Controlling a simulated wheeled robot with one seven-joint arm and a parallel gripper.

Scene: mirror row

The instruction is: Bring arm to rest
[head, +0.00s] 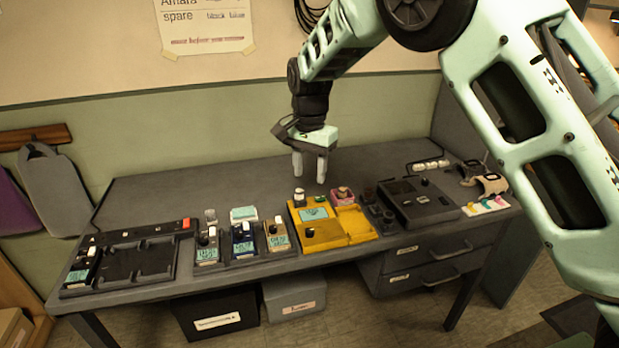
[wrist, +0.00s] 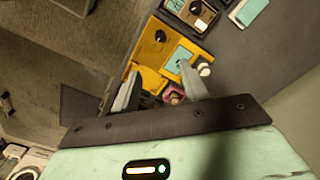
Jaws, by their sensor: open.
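My gripper (head: 310,166) hangs above the grey desk (head: 150,190), over the yellow device's back edge, with its fingers apart and nothing between them. In the wrist view my gripper (wrist: 160,92) is also open and empty. The yellow device (head: 361,228) lies below it and also shows in the wrist view (wrist: 150,55). A small pink box (head: 343,195) with something brown in it stands behind the device. My arm reaches in from the upper right.
A black tray (head: 140,265) is at the left, beside several small pedal-like devices (head: 240,240). A dark grey machine (head: 420,203) stands at the right, before a grey partition. Drawers (head: 440,262) hang under the desk, and boxes stand on the floor. The desk's back left is clear.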

